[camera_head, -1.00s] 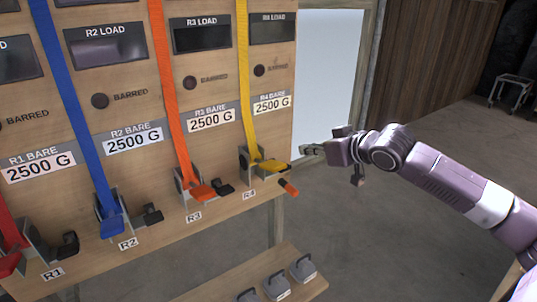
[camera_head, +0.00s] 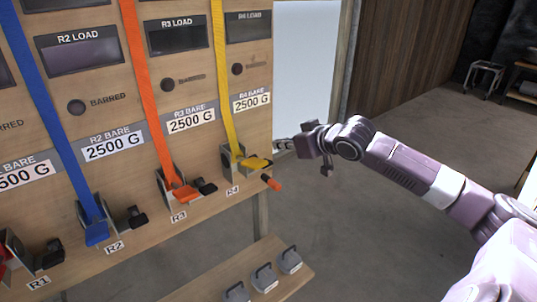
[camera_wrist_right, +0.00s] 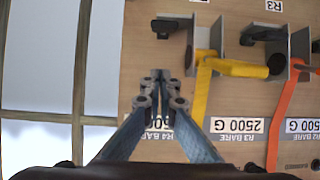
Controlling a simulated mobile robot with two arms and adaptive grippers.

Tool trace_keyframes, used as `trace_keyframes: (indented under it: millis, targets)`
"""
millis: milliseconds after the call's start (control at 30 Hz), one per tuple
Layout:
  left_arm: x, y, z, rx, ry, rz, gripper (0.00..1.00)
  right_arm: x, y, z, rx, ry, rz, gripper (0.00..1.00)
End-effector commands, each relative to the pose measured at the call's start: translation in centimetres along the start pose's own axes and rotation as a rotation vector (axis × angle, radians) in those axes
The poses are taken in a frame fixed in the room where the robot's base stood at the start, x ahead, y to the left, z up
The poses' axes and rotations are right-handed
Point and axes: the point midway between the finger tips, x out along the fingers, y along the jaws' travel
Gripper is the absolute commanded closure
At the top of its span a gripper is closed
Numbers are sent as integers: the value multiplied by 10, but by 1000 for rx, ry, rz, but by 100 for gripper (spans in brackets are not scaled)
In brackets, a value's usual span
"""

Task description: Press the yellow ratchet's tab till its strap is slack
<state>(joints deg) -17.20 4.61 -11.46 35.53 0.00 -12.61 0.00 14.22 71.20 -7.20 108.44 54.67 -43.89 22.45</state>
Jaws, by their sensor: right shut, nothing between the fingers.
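The yellow strap (camera_head: 222,80) runs down the board to the yellow ratchet (camera_head: 256,162) above the R4 label, looking straight. In the right wrist view, the ratchet's yellow handle (camera_wrist_right: 245,69) sits at its grey bracket (camera_wrist_right: 205,38), with a black tab (camera_wrist_right: 172,26) left of the bracket. My right gripper (camera_head: 280,146) is just right of the ratchet in the head view. In its wrist view the fingers (camera_wrist_right: 160,76) are shut and empty, below the tab in the picture and apart from it. My left gripper is out of view.
The orange ratchet (camera_head: 184,193) and blue ratchet (camera_head: 96,232) stand further left. A low shelf (camera_head: 210,283) holds grey weights (camera_head: 264,278). The floor right of the board is open.

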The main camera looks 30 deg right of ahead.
Motion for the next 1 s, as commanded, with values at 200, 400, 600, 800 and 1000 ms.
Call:
trace_keyframes:
  millis: [200,400,600,800,1000]
  targets:
    - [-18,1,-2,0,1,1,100,34,0,-4,8,2,-1,100]
    - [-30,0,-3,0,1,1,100,69,0,-4,5,1,-1,100]
    - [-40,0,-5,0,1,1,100,80,0,23,0,-5,0,100]
    - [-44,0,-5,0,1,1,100,84,0,38,0,-1,0,100]
    - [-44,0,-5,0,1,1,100,84,0,40,0,0,0,100]
